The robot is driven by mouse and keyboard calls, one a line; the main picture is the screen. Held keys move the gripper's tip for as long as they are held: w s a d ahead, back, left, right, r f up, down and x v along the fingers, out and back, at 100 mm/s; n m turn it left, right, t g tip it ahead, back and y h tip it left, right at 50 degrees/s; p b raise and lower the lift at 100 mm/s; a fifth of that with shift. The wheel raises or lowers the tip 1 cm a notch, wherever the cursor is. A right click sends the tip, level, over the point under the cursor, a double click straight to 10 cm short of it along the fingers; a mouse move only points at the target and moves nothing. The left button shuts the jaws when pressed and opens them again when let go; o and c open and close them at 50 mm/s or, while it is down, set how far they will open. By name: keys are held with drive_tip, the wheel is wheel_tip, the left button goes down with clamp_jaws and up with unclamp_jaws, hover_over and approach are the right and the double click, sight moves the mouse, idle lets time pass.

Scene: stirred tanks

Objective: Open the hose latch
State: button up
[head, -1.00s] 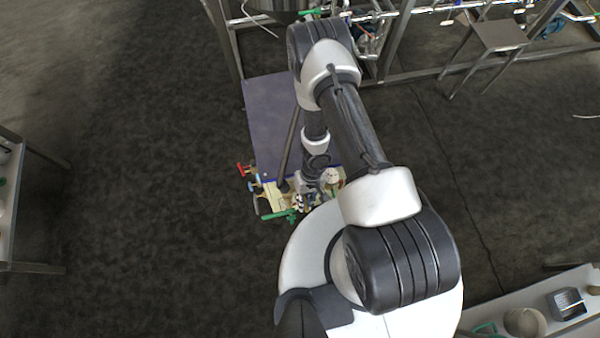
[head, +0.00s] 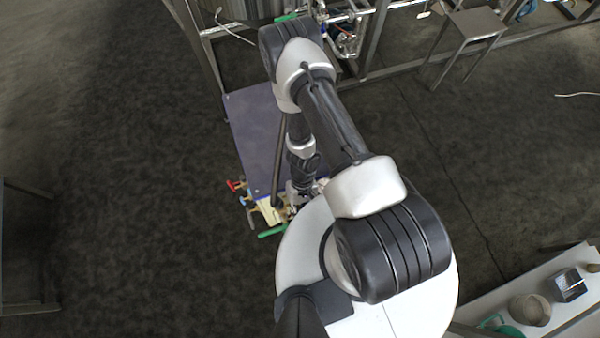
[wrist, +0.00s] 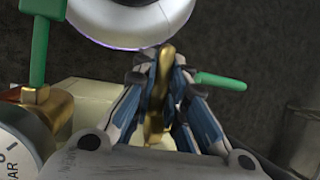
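In the wrist view my gripper (wrist: 162,62) has its blue-grey fingers on both sides of a narrow brass-coloured lever (wrist: 158,95), with the tips close against it. It looks like the hose latch, though its lower part is hidden between the fingers. A green handle (wrist: 220,81) sticks out to the right, just behind the right finger. In the head view the end of my arm is low over the near end of the blue-grey cart (head: 255,130), and my own body largely hides the gripper.
In the wrist view a brass valve (wrist: 45,105) with a green handle (wrist: 40,50) and a gauge (wrist: 14,155) stand close on the left. A white ring-shaped part (wrist: 130,25) lies ahead. In the head view a red-handled valve (head: 235,185) sits at the cart's corner.

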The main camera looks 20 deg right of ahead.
drive_tip(key=shift+o, duration=0.7)
drive_tip(key=shift+w+r, duration=0.15)
drive_tip(key=shift+r, duration=0.1)
drive_tip(key=v, duration=1.1)
drive_tip(key=shift+r, duration=0.25)
drive_tip(key=shift+w+d, duration=0.1)
